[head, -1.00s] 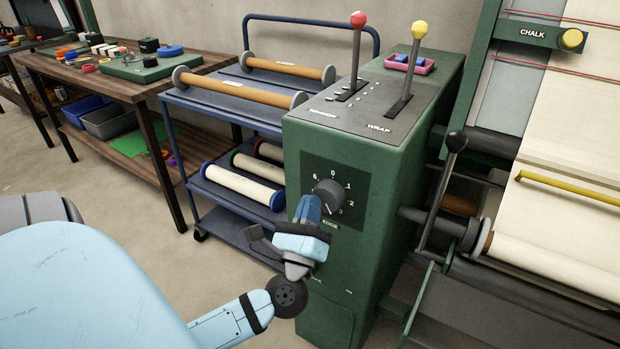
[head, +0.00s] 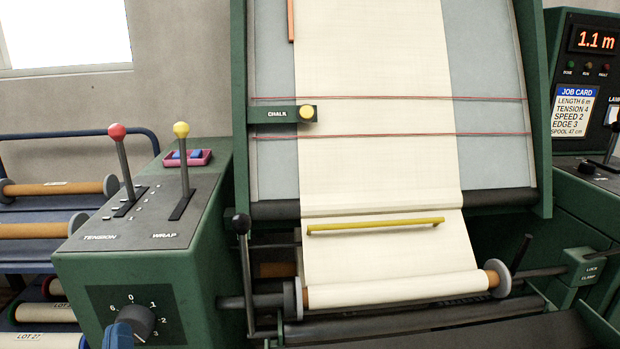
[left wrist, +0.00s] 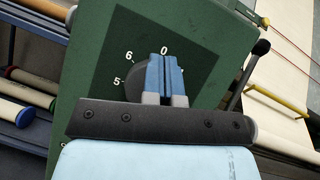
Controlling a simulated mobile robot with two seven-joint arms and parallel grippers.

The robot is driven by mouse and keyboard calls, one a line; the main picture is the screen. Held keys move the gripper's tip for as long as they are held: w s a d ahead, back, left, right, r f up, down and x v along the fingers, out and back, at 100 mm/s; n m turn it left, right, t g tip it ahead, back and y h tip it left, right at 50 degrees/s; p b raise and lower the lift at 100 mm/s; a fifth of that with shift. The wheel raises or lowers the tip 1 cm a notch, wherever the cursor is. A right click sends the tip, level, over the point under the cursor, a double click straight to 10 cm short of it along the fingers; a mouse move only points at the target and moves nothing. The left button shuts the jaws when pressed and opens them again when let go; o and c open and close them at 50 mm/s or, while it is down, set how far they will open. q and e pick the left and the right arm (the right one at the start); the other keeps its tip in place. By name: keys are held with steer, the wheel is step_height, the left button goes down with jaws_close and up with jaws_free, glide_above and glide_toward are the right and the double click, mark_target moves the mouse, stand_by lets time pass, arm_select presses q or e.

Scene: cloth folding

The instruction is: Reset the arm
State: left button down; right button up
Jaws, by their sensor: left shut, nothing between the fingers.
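My left gripper (head: 119,328) shows only its blue fingertips at the bottom left of the head view, just below and left of the black dial knob (head: 138,321) on the green console's front. In the left wrist view its two blue fingers (left wrist: 165,72) are shut together, with nothing between them. They overlap the dark round knob (left wrist: 134,80) there, and I cannot tell whether they touch it. The numbers 0, 5 and 6 show around it. The rest of my left arm is out of the head view. My right gripper is not in view.
The green console (head: 78,262) carries a red-knobbed lever (head: 117,131) and a yellow-knobbed lever (head: 181,129). To its right, cream cloth (head: 375,165) runs down to a roll, with a yellow bar (head: 375,227) across it. A job card (head: 576,112) hangs at far right.

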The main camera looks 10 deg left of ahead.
arm_select(q)
steer(key=s+d+f+n+g+h, duration=0.1)
steer(key=s+d+n+g+h, duration=0.15)
steer(key=d+n+h, duration=0.85)
steer(key=s+d+f+n+g+h, duration=0.1)
steer(key=s+d+n+h, duration=0.2)
steer(key=d+n+h, duration=0.8)
steer(key=s+a+r+n+g+y+p, duration=0.2)
steer(key=s+a+r+g+y+p, duration=0.2)
steer(key=p, duration=3.3)
steer(key=a+r+g+y, duration=0.1)
steer(key=a+g+y, duration=0.2)
steer(key=y, duration=0.1)
steer(key=shift+s+r+g, duration=0.15)
steer(key=shift+r+g, duration=0.05)
steer(key=shift+g, duration=0.15)
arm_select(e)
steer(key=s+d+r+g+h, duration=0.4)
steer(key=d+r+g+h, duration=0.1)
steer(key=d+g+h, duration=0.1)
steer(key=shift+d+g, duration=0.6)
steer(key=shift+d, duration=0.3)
